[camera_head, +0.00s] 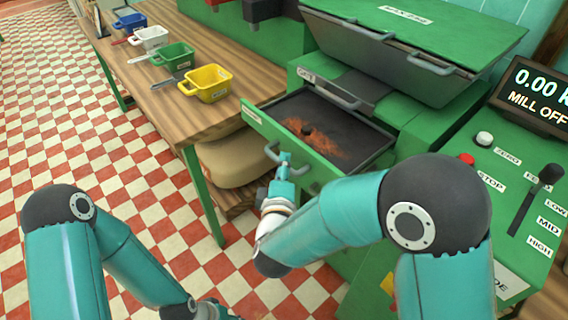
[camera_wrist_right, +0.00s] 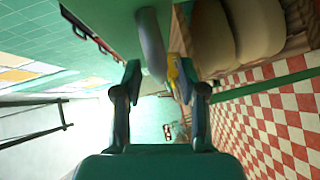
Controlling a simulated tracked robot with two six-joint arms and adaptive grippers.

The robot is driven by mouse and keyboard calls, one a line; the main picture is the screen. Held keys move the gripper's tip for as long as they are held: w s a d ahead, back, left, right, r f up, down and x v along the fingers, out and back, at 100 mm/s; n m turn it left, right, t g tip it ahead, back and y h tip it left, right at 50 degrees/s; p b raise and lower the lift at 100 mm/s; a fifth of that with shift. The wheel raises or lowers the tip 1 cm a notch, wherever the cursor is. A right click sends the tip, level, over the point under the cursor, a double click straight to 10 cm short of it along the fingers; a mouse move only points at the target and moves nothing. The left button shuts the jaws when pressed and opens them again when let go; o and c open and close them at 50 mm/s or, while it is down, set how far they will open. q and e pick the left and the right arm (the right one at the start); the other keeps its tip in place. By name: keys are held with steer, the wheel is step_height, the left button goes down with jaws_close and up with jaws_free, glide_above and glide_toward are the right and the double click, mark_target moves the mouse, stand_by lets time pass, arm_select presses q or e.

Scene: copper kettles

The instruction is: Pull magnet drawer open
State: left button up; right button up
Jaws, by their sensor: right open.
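The drawer (camera_head: 265,124) sticks out of the green machine, its dark inside showing an orange-brown patch and a small dark spot. Its small front label is too blurred to read. A grey bar handle (camera_head: 271,152) is on its green front. My right gripper (camera_head: 284,158) is at the handle, pointing at the drawer front. In the right wrist view my right gripper (camera_wrist_right: 160,66) has its fingers apart, with the grey handle (camera_wrist_right: 150,42) between or just beyond the tips; contact cannot be told. My left arm is at the lower left; its fingers are outside the picture.
A wooden bench (camera_head: 190,112) left of the drawer holds yellow (camera_head: 208,84), green (camera_head: 172,57), white and blue scoops. A tan sack (camera_head: 228,160) is below it. A control panel (camera_head: 510,180) with buttons and a lever stands at right. Checkered floor is open at left.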

steer(key=s, duration=0.5)
steer(key=shift+s+a+r, duration=0.25)
steer(key=shift+a+r, duration=0.05)
steer(key=shift+r, duration=0.1)
